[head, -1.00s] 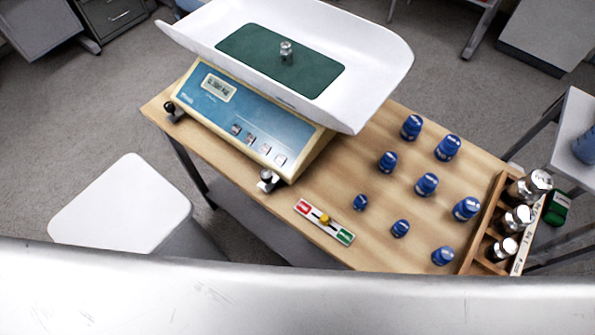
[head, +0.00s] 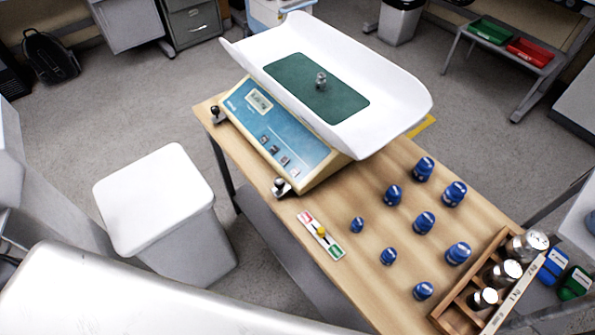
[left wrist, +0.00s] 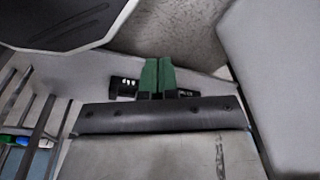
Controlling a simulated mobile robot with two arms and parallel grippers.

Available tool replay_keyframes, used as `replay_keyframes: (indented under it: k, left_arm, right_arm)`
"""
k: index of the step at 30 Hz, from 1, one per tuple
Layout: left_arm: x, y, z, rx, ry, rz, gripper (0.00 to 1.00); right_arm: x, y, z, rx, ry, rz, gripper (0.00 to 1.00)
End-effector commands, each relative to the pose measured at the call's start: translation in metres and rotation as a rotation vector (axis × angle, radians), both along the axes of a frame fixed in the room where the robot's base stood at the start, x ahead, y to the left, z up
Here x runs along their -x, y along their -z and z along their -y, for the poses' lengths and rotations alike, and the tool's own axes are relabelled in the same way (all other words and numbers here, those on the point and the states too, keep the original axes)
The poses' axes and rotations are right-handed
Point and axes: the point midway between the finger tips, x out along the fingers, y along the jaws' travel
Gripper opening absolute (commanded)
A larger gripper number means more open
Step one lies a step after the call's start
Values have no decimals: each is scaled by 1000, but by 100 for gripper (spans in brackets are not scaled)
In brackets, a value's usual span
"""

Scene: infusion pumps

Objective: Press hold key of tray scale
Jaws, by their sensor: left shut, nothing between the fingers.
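The tray scale (head: 278,140) stands on the wooden table, with a white curved tray (head: 395,112) on top. The blue front panel has a small display (head: 258,101) and a slanting row of several keys (head: 279,152). The key labels are too small to read. My left gripper (left wrist: 158,78) shows in the left wrist view with its green fingers together and empty, away from the scale. Neither gripper shows in the head view.
Several blue-capped weights (head: 424,222) stand on the table (head: 375,285) to the right of the scale. A red-green slider board (head: 321,235) lies near the front edge. A wooden rack (head: 455,318) holds metal cylinders. A white bin (head: 155,195) stands left of the table.

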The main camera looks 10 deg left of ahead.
Motion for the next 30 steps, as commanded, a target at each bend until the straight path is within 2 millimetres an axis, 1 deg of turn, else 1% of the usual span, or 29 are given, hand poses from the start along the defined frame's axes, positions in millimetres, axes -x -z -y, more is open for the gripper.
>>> replay_keyframes:
  k: [1, 5, 6, 8, 9, 11, 12, 14, 15, 20, 21, 23, 24, 26, 27, 29, 30]
  left_arm:
    - [-9, -18, 1, 1, -1, 11, 0]
    - [-31, -60, 5, 4, -5, 29, 0]
    - [-37, -74, 6, 4, -7, 34, 0]
    - [-46, -96, 7, 5, -9, 41, 0]
    - [-51, -111, 8, 6, -10, 47, 0]
    - [-59, -133, 9, 7, -12, 55, 0]
    - [-63, -149, 10, 8, -14, 61, 0]
    - [-70, -172, 11, 12, -16, 71, 0]
    - [-74, -188, 11, 14, -18, 78, 0]
    - [-87, -250, 14, 35, -28, 112, 0]
    - [-91, -266, 15, 44, -31, 123, 0]
    - [-96, -290, 16, 61, -37, 144, 0]
    - [-101, -305, 18, 76, -42, 160, 0]
    - [-109, -328, 21, 108, -48, 189, 0]
    - [-116, -342, 24, 134, -53, 213, 0]
    - [-129, -362, 29, 187, -62, 255, 0]
    - [-140, -372, 33, 229, -70, 288, 0]
  right_arm:
    - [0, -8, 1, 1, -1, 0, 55]
    - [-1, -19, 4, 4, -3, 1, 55]
    - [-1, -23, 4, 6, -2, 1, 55]
    - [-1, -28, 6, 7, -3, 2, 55]
    - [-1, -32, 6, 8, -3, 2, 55]
    - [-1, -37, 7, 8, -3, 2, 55]
    - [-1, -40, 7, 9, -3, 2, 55]
    - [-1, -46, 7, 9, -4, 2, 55]
    - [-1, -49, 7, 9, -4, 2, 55]
    - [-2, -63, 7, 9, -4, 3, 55]
    - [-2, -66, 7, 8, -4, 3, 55]
    - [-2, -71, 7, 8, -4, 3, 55]
    - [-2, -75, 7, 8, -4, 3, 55]
    - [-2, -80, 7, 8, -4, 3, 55]
    - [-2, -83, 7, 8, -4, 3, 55]
    - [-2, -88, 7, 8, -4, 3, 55]
    - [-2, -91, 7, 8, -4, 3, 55]
